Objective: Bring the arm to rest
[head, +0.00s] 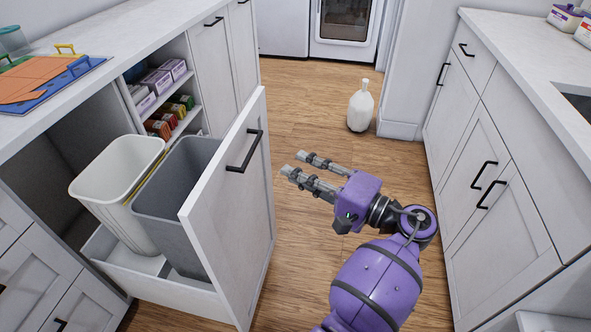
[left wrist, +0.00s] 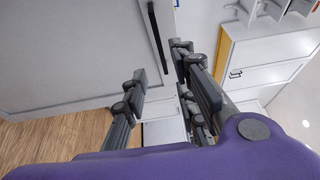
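My left gripper (head: 293,163) is purple with grey fingers. It hangs over the aisle, just right of the pulled-out bin drawer's white front panel (head: 235,205), with its fingers pointing left toward it. In the left wrist view its fingers (left wrist: 160,62) are spread apart with nothing between them. The panel fills the upper left of that view, and its black handle (left wrist: 158,35) shows beyond the fingers. The gripper looks apart from the panel and handle. My right gripper is in neither view.
The open drawer holds a white bin (head: 115,185) and a grey bin (head: 170,200). A white jug (head: 360,108) stands on the wood floor (head: 310,110). Cabinets with a counter (head: 530,75) line the right. An oven (head: 345,25) is at the back. The aisle beyond the gripper is mostly clear.

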